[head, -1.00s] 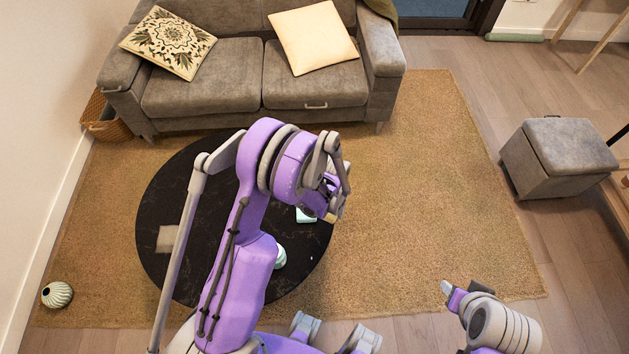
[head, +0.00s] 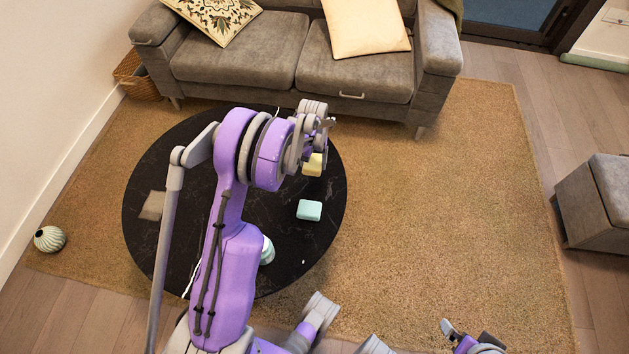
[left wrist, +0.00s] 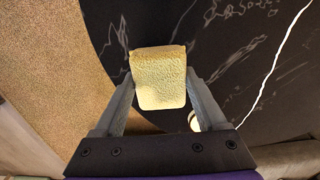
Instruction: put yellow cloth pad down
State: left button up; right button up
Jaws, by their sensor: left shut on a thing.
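The yellow cloth pad (head: 313,168) shows below my left gripper (head: 316,150) in the head view, over the right part of the round black table (head: 335,200). In the left wrist view the pad (left wrist: 160,85) sits between the two fingers of my left gripper (left wrist: 161,88), which is shut on it. The dark table top with pale veins lies behind it. I cannot tell whether the pad touches the table. My right gripper (head: 447,329) is at the bottom edge of the head view, and its jaws are not clear.
A mint-coloured block (head: 309,210) lies on the table near the pad. A beige flat piece (head: 152,205) lies at the table's left, and a pale round item (head: 267,251) is partly hidden by my arm. A grey sofa (head: 240,62) stands behind, a grey ottoman (head: 592,205) at right.

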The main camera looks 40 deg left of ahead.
aim_at(314, 180)
pick_arm(q)
notch_tip(314, 180, down, 8)
jog(key=shift+f+b, duration=0.1)
jog(key=shift+b, duration=0.5)
jog(key=shift+f, duration=0.2)
jog(key=o, duration=1.4)
jog(key=shift+r, duration=0.1)
jog(key=shift+r, duration=0.1)
